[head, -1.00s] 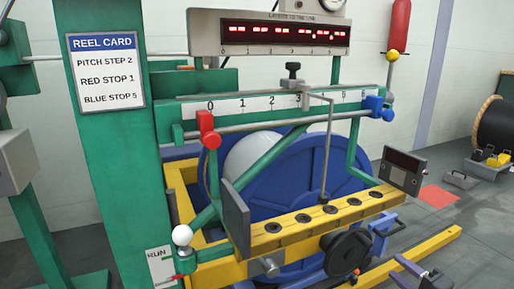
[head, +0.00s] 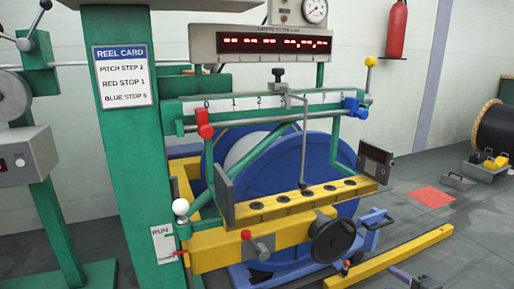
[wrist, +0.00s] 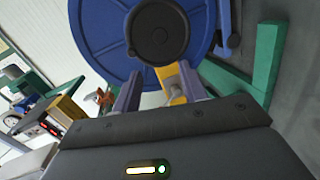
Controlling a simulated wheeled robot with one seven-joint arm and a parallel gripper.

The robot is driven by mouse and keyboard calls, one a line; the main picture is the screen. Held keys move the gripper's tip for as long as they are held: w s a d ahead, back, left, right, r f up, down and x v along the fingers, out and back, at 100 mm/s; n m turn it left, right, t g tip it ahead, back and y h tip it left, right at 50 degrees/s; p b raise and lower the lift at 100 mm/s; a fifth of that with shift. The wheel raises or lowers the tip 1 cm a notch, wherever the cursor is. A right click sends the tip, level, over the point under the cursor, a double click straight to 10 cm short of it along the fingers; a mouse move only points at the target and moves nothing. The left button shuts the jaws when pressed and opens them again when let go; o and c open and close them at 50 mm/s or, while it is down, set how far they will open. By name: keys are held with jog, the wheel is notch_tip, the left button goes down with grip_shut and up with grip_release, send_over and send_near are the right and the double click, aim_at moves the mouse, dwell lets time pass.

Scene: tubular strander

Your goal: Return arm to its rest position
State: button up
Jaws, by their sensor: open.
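My gripper (wrist: 160,88) shows in the wrist view with two grey-purple fingers spread apart and nothing between them. Beyond the fingers are a dark round handwheel (wrist: 158,32) and a blue reel (wrist: 90,35). A yellow part with a grey tip (wrist: 172,82) shows behind the gap; I cannot tell how far off it is. The rest position itself is not marked in any view.
The green-framed machine has a yellow bar with holes (head: 270,206), a handwheel (head: 334,240), a red stop (head: 204,124) and a blue stop (head: 352,106). A yellow rail (head: 400,256) lies low at the right.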

jog(key=s+a+r+m+g+h+p, duration=0.3)
jog(key=s+a+r+m+g+h, duration=0.15)
jog(key=r+m, duration=0.25)
jog(key=s+a+r+m+g+h+p, duration=0.35)
jog(key=r+m+h, duration=0.25)
jog(key=m, duration=0.2)
jog(key=s+a+r+m+y+p, duration=0.2)
jog(key=s+a+r+m+y, duration=0.3)
jog(key=s+a, duration=0.6)
jog(key=shift+a+r+m+g, duration=0.35)
jog(key=shift+r+m+g, duration=0.05)
jog(key=shift+r, duration=0.45)
